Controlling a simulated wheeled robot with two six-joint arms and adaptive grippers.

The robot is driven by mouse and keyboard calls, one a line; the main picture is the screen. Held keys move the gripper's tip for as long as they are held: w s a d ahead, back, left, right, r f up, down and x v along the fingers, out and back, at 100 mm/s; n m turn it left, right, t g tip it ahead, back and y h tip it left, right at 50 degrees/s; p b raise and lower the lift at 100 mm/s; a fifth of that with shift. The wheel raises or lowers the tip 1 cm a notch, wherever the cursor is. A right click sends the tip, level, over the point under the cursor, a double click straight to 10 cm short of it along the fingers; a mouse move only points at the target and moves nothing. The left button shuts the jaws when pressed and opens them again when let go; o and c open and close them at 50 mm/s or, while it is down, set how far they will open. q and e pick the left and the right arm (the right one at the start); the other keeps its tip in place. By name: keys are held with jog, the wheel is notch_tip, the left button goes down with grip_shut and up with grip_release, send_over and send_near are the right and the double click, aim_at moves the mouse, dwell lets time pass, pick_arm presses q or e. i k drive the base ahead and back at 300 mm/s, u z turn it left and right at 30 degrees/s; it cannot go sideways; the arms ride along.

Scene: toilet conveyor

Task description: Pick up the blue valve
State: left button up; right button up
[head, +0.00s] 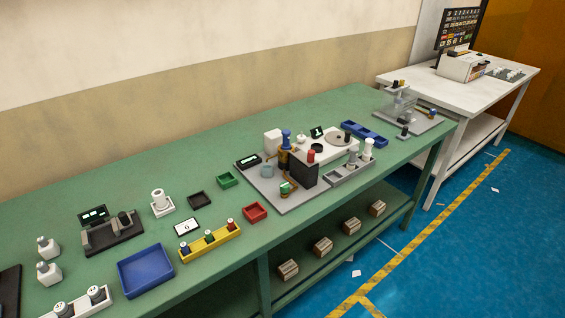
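A long yellow rack (212,246) near the front of the green bench holds three small valve-like pieces. The piece at its left end (185,248) is blue, the middle one (209,237) has green on it, and the right one (231,225) is red. Another upright blue part (286,138) stands on the grey station plate at the back. I cannot tell for certain which blue piece is the valve. Neither of my grippers shows in the head view.
An empty-looking blue tray (146,271) lies left of the yellow rack. A dark device with a display (108,232) and white bottles (48,272) stand at left. The bench (330,110) has clear patches along its back.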

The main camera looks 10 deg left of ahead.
aim_at(286, 133)
jog(key=z, duration=1.05)
jog(key=i, duration=1.2)
jog(key=u, duration=0.75)
